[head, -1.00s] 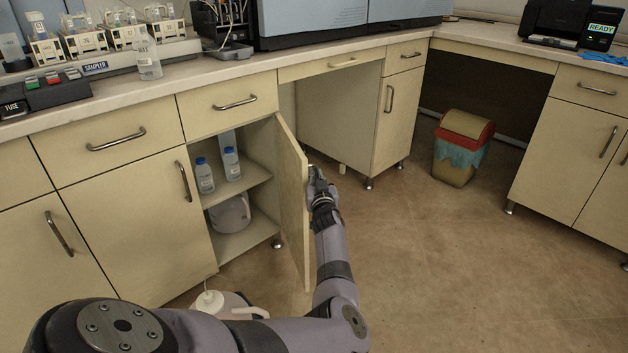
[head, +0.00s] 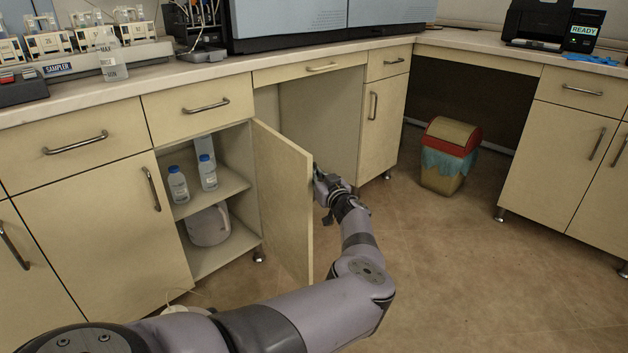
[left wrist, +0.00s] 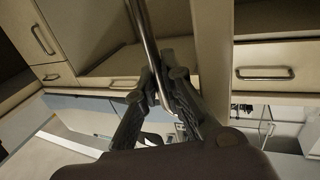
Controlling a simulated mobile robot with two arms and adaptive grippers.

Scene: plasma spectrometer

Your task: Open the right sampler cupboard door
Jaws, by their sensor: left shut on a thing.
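The right sampler cupboard door (head: 283,200) stands wide open, swung out to the right on its right-hand hinge, with its inner face toward the head camera. My left gripper (head: 324,186) is at the door's outer side, near the free edge, partly hidden behind it. In the left wrist view the two fingers of my left gripper (left wrist: 160,88) are closed around the metal bar handle (left wrist: 148,40). The handle is hidden in the head view. The open cupboard (head: 222,186) shows its shelves. My right gripper is not in view.
Two blue-capped bottles (head: 178,185) (head: 208,173) stand on the upper shelf and a whitish jug (head: 208,226) on the lower. A pale container (head: 186,309) is partly hidden behind my arm. A red-lidded bin (head: 447,157) stands farther right. Floor right of the door is clear.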

